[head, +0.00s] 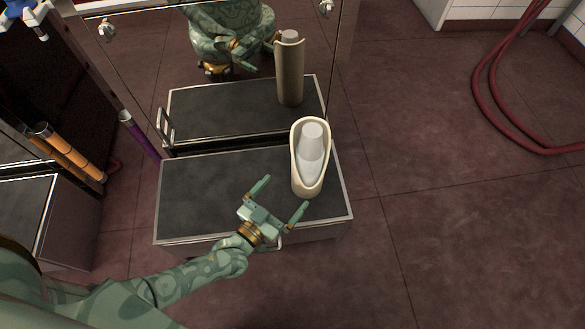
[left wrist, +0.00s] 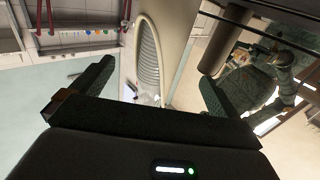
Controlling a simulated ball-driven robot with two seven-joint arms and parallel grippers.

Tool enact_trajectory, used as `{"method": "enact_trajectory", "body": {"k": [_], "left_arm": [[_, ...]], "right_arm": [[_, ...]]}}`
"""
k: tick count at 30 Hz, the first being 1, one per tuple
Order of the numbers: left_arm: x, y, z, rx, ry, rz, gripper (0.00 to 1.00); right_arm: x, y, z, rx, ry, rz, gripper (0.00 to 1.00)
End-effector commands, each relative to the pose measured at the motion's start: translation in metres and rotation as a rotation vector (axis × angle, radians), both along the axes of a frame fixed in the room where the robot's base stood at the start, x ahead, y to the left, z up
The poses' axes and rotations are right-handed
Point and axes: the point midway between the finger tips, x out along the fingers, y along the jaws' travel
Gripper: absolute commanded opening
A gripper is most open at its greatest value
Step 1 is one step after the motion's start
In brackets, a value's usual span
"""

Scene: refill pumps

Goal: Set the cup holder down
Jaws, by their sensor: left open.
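The cup holder (head: 298,172) is a cream, tall tube with a slanted oval opening. White cups (head: 311,148) are stacked inside it. It appears to stand upright on the dark top of a low cabinet (head: 205,195), near its right side. My left gripper (head: 287,191) is open and empty just in front of the holder's lower part, with its fingers spread toward it. In the left wrist view the cup holder (left wrist: 178,40) shows beyond and between the open fingers (left wrist: 156,78), with ribbed cups in its opening. Contact between fingers and holder cannot be made out. My right gripper is not in view.
A mirror-like panel (head: 135,65) behind the cabinet top reflects the holder and my body. A purple tube (head: 138,134) stands left of the cabinet, with orange tubes (head: 72,153) farther left. The left part of the top is clear. A red hose (head: 490,110) lies far right.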

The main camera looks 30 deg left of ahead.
Motion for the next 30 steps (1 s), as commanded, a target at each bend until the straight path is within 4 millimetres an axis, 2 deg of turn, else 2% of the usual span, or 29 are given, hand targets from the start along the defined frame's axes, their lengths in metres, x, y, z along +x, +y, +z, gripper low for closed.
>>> {"method": "enact_trajectory", "body": {"k": [3, 6, 14, 17, 20, 23, 24, 26, 30], "left_arm": [[-0.017, 0.004, 0.002, 0.001, -0.002, 0.000, 1.00], [-0.025, 0.005, 0.001, 0.001, 0.000, 0.000, 1.00], [-0.028, 0.005, -0.001, 0.002, 0.003, -0.002, 1.00], [-0.038, -0.004, -0.007, 0.020, 0.052, -0.031, 1.00], [-0.064, -0.023, -0.020, 0.076, 0.186, -0.102, 1.00], [-0.109, -0.037, -0.035, 0.181, 0.395, -0.188, 1.00], [-0.130, -0.037, -0.041, 0.237, 0.493, -0.217, 1.00], [-0.164, -0.030, -0.045, 0.327, 0.641, -0.246, 1.00], [-0.237, 0.010, -0.039, 0.542, 0.963, -0.253, 1.00]], "right_arm": [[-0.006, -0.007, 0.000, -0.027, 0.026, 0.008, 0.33], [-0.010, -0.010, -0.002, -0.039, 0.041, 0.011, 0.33], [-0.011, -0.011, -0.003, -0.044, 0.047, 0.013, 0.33], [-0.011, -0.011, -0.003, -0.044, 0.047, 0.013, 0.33], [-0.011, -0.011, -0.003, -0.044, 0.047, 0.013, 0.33], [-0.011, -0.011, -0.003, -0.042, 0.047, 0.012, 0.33], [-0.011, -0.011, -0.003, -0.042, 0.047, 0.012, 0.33], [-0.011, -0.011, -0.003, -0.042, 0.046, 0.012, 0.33], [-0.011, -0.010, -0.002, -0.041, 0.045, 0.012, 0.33]]}}
